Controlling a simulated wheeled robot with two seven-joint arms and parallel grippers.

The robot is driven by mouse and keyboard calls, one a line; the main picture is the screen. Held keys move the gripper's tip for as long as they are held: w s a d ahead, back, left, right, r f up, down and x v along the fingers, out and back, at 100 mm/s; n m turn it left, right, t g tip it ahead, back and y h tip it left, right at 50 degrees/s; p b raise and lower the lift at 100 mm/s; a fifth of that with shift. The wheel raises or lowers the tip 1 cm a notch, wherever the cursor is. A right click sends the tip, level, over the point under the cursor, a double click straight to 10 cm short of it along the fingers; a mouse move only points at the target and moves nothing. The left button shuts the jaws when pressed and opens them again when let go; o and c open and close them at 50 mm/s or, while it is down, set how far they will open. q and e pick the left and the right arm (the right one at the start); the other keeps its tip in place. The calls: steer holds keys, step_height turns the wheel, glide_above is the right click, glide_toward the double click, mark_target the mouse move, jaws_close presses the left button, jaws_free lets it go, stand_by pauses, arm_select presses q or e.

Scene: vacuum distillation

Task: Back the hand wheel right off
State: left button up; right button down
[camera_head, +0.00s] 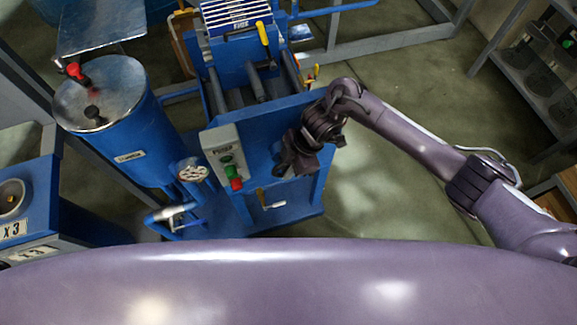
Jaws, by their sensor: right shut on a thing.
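My right gripper (288,168) is in front of the blue machine (290,115), just right of its grey control box, with the fingers pointing down and left. It is shut on a dark part that its fingers mostly hide; I cannot tell whether this is the hand wheel. A pale round wheel-like part with holes (193,172) sits on the pipework left of the control box, apart from my gripper. My left gripper is not in view.
The control box (224,158) has green and red buttons. A blue cylinder (125,125) with a metal lid stands left. Shelving (535,70) stands at the far right. Floor (400,95) is clear between.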

steer(key=shift+r+h+p, duration=0.25)
steer(key=shift+h+p, duration=0.35)
steer(key=shift+p, duration=0.25)
steer(key=t+h+p, duration=0.1)
steer(key=h+p, duration=0.1)
steer(key=p, duration=0.1)
steer(key=shift+a+r+h, duration=0.1)
steer(key=shift+h, duration=0.2)
steer(key=shift+t+h+p, duration=0.6)
steer(key=shift+h+p, duration=0.75)
steer(key=shift+h, duration=0.05)
steer(key=shift+f, duration=0.2)
steer(key=c, duration=1.4)
jaws_free()
steer(key=shift+c, duration=0.2)
